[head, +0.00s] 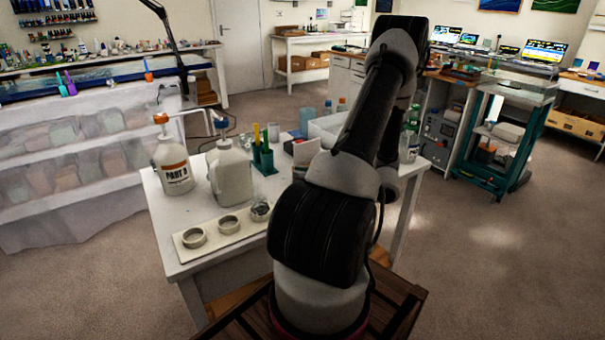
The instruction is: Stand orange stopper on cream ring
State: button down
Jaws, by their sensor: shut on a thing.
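Three small round rings stand in a row on a pale board (212,243) at the table's front left: a left ring (193,237), a middle ring (228,224) and a right ring (260,211). They look pale grey to cream; I cannot tell which is the cream one. The left and middle rings look open on top. The right one has something dark and shiny at it. I cannot make out the orange stopper. My gripper is hidden behind my own arm, which rises over the right of the table and bends down beyond it.
On the white table (170,215) stand a jug labelled PART B (172,165) with an orange pump, a whitish jug (230,175), a green holder (264,158) and a white tray (325,128). A plastic-draped bench (70,165) is left. Open floor lies right.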

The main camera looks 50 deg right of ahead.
jog(key=shift+f, duration=0.3)
jog(key=shift+f, duration=0.2)
dwell(1.4)
jog(key=shift+f, duration=0.7)
jog(key=shift+f, duration=0.45)
dwell(0.4)
jog(key=c, duration=1.4)
grip_release()
